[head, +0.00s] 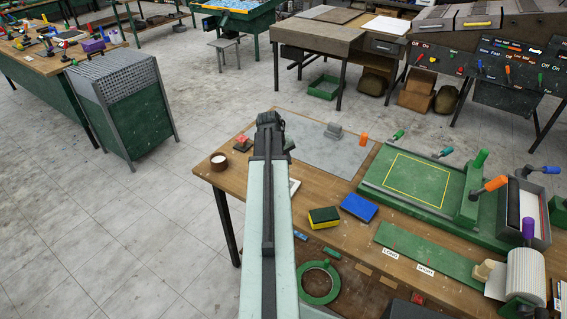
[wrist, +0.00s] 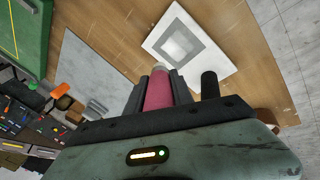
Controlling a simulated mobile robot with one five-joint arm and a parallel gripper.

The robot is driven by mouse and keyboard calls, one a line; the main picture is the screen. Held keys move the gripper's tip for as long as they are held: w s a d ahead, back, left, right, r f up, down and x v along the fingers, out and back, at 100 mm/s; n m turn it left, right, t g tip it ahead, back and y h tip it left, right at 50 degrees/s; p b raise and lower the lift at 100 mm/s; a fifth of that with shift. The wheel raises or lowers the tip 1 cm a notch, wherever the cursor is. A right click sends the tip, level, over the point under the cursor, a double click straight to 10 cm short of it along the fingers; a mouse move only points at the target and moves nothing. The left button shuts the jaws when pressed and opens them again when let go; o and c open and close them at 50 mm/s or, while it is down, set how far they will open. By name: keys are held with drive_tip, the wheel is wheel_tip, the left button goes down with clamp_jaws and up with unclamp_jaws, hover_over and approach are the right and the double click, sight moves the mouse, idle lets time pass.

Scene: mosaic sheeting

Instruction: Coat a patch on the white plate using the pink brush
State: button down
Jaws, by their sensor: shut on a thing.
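My gripper (head: 270,120) is above the back left part of the wooden workbench in the head view. In the wrist view my gripper (wrist: 160,82) is shut on the pink brush (wrist: 159,94), one dark finger on each side of its handle. The brush's pale tip points at the near edge of the white plate (wrist: 162,43); I cannot tell whether they touch. The plate has a grey square band around a lighter middle. In the head view the plate (head: 294,186) is mostly hidden behind my arm, and the brush cannot be made out.
A grey sheet (head: 330,150) lies at the bench's back, with an orange-handled tool (head: 364,139) near its right edge. A roll of tape (head: 219,161) and red block (head: 242,143) are left of my arm. A sponge (head: 323,217), blue block (head: 358,207) and green press board (head: 415,183) are right.

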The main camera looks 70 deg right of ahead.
drive_tip(key=shift+r, duration=0.65)
wheel_tip(320, 180, up, 3)
drive_tip(key=p, duration=0.3)
drive_tip(key=shift+r+p, duration=0.15)
drive_tip(key=shift+p, duration=0.2)
drive_tip(key=shift+f, duration=0.2)
